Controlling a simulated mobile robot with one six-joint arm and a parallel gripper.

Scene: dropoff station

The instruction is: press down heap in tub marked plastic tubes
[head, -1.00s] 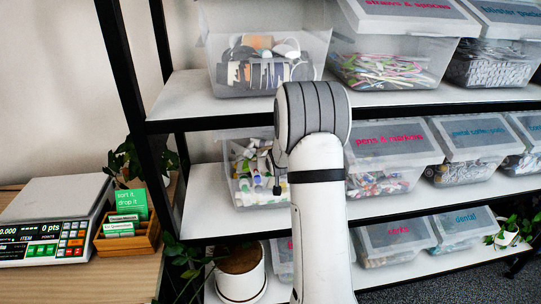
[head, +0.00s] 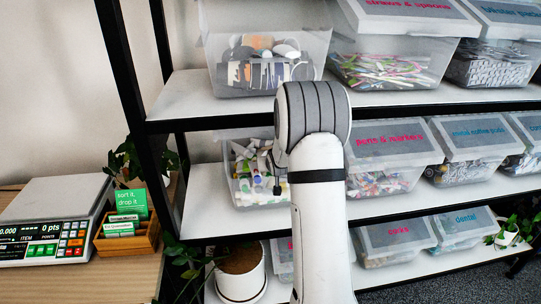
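An open clear tub (head: 243,192) stands at the left end of the middle shelf, with a heap of white and coloured tubes and caps (head: 262,187) inside. No label shows on it, so I cannot read whether it is marked plastic tubes. My arm covers its right side. My gripper (head: 277,187) shows only as a small dark piece beside my arm, over or in front of the heap. I cannot tell whether it touches the tubes, and its fingers cannot be made out.
The upper shelf (head: 180,100) is close above the tub. A lidded pens & markers tub (head: 385,180) stands to the right. Above is an open tub of mixed items (head: 265,75).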

